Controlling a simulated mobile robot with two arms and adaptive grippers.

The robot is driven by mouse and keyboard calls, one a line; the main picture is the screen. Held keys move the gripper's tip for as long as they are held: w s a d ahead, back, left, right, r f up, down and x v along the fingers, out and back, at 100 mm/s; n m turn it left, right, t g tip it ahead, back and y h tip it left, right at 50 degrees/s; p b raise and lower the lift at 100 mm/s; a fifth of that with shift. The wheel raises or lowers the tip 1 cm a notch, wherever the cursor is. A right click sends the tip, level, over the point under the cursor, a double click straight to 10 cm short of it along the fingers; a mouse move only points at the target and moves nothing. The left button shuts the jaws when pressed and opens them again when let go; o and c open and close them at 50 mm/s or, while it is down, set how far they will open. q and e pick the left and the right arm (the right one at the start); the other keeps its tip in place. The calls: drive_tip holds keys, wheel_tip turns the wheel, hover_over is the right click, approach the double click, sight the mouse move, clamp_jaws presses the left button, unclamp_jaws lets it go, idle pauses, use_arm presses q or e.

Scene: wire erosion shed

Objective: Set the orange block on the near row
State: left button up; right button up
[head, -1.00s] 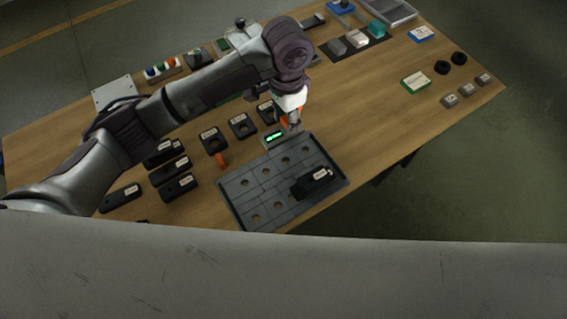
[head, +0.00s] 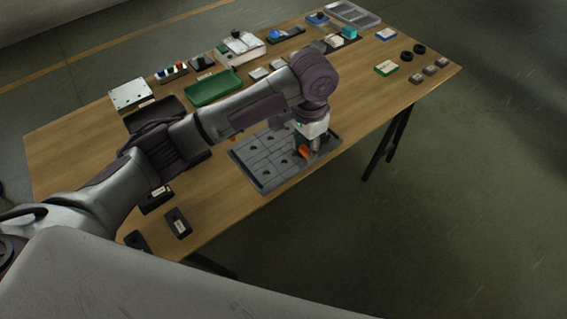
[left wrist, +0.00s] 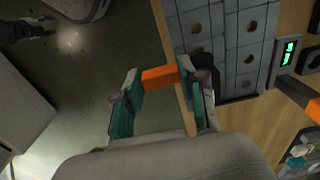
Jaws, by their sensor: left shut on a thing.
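My left gripper (head: 309,150) is shut on an orange block (head: 304,153). In the left wrist view the orange block (left wrist: 160,76) lies crosswise between the two fingertips. The grey plate (head: 262,172) with rows of round holes is on the table; in the head view the gripper is in front of its right end. In the wrist view the block appears by the table edge, beside the plate (left wrist: 232,60). A black piece (left wrist: 201,64) shows by the plate, partly hidden by a finger. A dark shape like my right gripper (left wrist: 28,29) shows at top left, its jaws unclear.
A green display (left wrist: 289,52) and another orange piece (left wrist: 298,91) are beside the plate. A green tray (head: 212,88) and small parts lie behind my arm. The table right of the plate is mostly clear.

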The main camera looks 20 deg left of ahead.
use_arm(q)
hover_over(273, 169)
drive_tip(key=f, duration=0.2)
drive_tip(key=d+f, duration=0.1)
drive_tip(key=f, duration=0.1)
drive_tip(key=shift+s+p, duration=0.1)
drive_tip(key=shift+p, duration=0.25)
drive_tip(key=shift+a+f, duration=0.45)
drive_tip(key=shift+f, duration=0.1)
wheel_tip(273, 169, down, 3)
drive_tip(key=shift+f, duration=0.4)
use_arm(e)
drive_tip(key=shift+s+d+r, duration=0.3)
drive_tip(key=shift+s+r, duration=0.3)
use_arm(q)
drive_tip(key=shift+f, duration=0.1)
drive_tip(key=o, duration=1.2)
use_arm(e)
drive_tip(key=shift+w, duration=0.1)
use_arm(q)
wheel_tip(273, 169, up, 12)
drive_tip(key=shift+r, duration=0.15)
use_arm(e)
drive_tip(key=shift+a+f, duration=0.15)
drive_tip(key=shift+f, duration=0.1)
